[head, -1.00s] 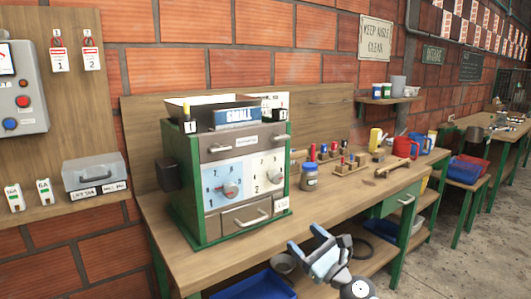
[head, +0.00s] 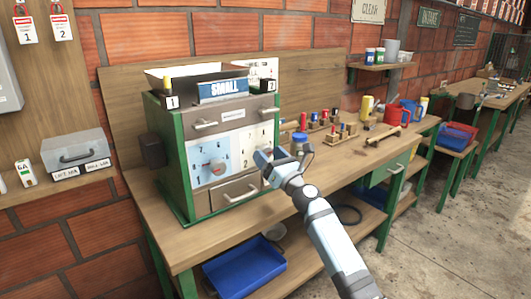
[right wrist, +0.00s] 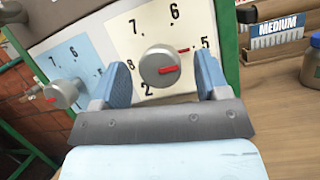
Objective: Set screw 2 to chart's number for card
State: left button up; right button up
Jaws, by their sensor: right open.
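A green and grey machine (head: 170,170) stands on the bench, with a blue card reading SMALL (head: 222,88) on top. Its front has a blue dial panel at left and a white one at right. The left knob (head: 216,167) also shows in the right wrist view (right wrist: 62,95). The right knob (right wrist: 160,62) is grey with a red mark pointing right; 7, 6, 5, 2 and 8 show around it. My right gripper (head: 266,158) is open, its fingers (right wrist: 164,82) on either side of that knob in the picture; contact cannot be told. A white paper (head: 262,66) behind the hopper is partly hidden and unreadable. My left gripper is not in view.
A drawer (head: 232,193) lies below the dials. A MEDIUM card (right wrist: 278,28) stands on the bench to the right. Small coloured-topped pieces, a jar (head: 299,144) and red mugs (head: 396,115) sit along the bench. A blue tray (head: 243,265) is below.

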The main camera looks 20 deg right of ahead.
jog(key=shift+x, duration=1.05)
jog(key=c, duration=0.9)
jog(key=shift+f, duration=0.1)
